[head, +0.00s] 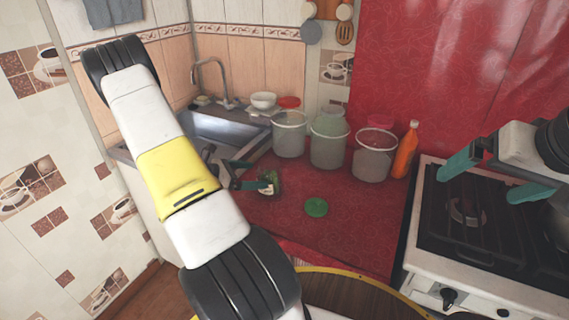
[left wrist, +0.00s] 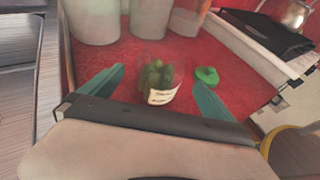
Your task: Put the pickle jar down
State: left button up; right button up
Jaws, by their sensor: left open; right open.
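The pickle jar (left wrist: 157,82) is a small clear jar of green pickles with a pale label. It stands on the red counter (left wrist: 120,59) between the spread fingers of my left gripper (left wrist: 156,95), which is open. In the head view the jar (head: 270,181) is partly hidden by that gripper (head: 252,179). A green lid (head: 316,207) lies on the counter to the right of the jar; it also shows in the left wrist view (left wrist: 207,75). My right gripper (head: 494,178) is open and empty above the stove.
Three large translucent buckets (head: 329,143) and an orange bottle (head: 405,150) stand behind the jar. A sink (head: 224,131) is at the left, and a stove (head: 460,228) at the right. The counter front around the lid is clear.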

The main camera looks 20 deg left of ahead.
pick_arm(q)
jog(key=shift+v, duration=1.05)
jog(key=shift+d+r, duration=0.15)
jog(key=shift+r, duration=0.2)
jog(key=s+d+r+m+g, duration=0.2)
jog(key=d+r+m+g, duration=0.2)
jog(key=d+r+m, duration=0.4)
jog(key=s+d+r+m+g, duration=0.2)
jog(key=d+r+m+g, duration=0.1)
jog(key=d+r+m, duration=0.65)
jog(key=s+d+r+m+t+y, duration=0.1)
jog(key=s+d+r+m+y, duration=0.2)
jog(key=s, duration=0.4)
jog(key=s+d+r+m+t+y, duration=0.1)
jog(key=s+d+r+m+y, duration=0.2)
jog(key=s+d+r+m, duration=0.2)
jog(key=shift+s+d+r+m+t, duration=0.35)
jog(key=shift+s+r+m, duration=0.7)
jog(key=shift+m, duration=0.7)
jog(key=shift+w, duration=0.1)
